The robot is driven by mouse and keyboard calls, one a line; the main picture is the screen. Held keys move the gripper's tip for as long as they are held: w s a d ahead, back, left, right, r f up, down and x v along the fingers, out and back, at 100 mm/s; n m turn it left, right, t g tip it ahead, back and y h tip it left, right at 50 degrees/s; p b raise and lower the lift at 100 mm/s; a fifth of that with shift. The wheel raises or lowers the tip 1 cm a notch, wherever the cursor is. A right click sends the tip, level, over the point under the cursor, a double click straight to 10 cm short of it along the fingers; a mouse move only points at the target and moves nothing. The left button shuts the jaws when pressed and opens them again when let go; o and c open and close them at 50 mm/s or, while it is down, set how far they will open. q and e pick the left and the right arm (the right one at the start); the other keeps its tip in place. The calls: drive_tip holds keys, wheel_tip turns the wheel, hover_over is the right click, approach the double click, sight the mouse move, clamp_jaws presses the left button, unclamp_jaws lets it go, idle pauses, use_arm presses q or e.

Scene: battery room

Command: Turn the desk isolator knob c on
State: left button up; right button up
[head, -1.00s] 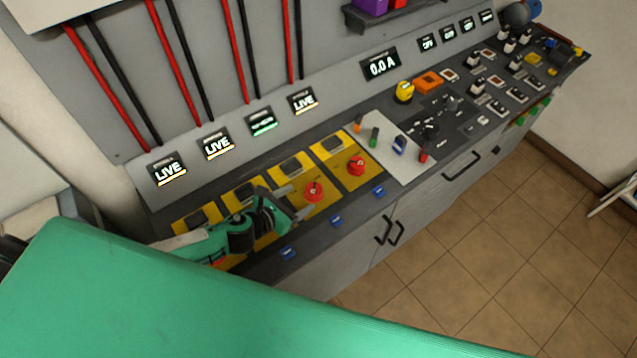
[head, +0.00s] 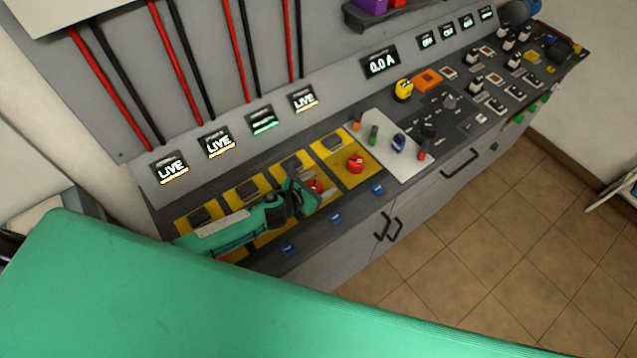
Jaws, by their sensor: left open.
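Yellow isolator plates run along the desk, each below a small display. The red knob c (head: 315,185) is on the third plate from the left, partly hidden by my gripper. The display above it (head: 262,122) shows small green text, too small to read. My left gripper (head: 320,188) is open, with its fingers on either side of the red knob; I cannot tell whether they touch it. The red knob on the fourth plate (head: 356,163) is in full view. The knobs on the two left plates are mostly hidden by my arm. My right gripper is not in view.
The other three displays read LIVE, such as the leftmost one (head: 171,169). Blue tags (head: 336,218) line the desk's front edge. A pale panel with small coloured knobs (head: 398,144) lies to the right. The tiled floor (head: 480,240) in front is clear.

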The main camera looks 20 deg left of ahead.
use_arm(q)
drive_tip(key=shift+c, duration=0.5)
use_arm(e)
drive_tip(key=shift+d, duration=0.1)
use_arm(q)
drive_tip(key=c, duration=0.9)
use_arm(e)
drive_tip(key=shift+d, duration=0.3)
